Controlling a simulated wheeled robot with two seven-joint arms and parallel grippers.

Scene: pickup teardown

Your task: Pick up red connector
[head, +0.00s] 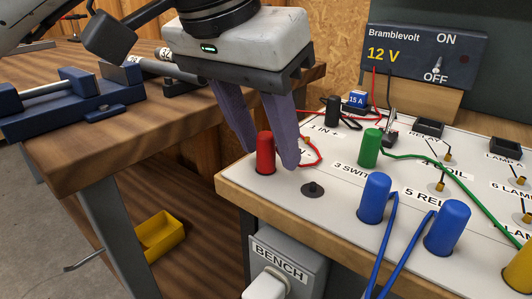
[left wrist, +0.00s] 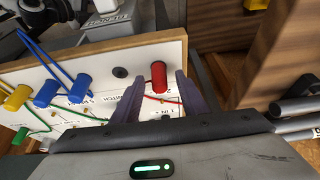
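The red connector (head: 265,153) stands upright at the near left corner of the white panel (head: 290,188), with a red wire running from it. It also shows in the left wrist view (left wrist: 158,76). My left gripper (head: 270,158) is open and points down, with its two purple fingers on either side of the red connector. In the left wrist view the connector lies between the fingertips (left wrist: 185,83), with a gap on each side. My right gripper is in neither view.
A green connector (head: 370,148), blue connectors (head: 374,198) and a black one (head: 333,110) stand on the panel nearby. An empty dark socket (head: 313,189) is just right of the red connector. A power supply (head: 425,55) stands behind. A blue vise (head: 75,95) sits on the wooden bench.

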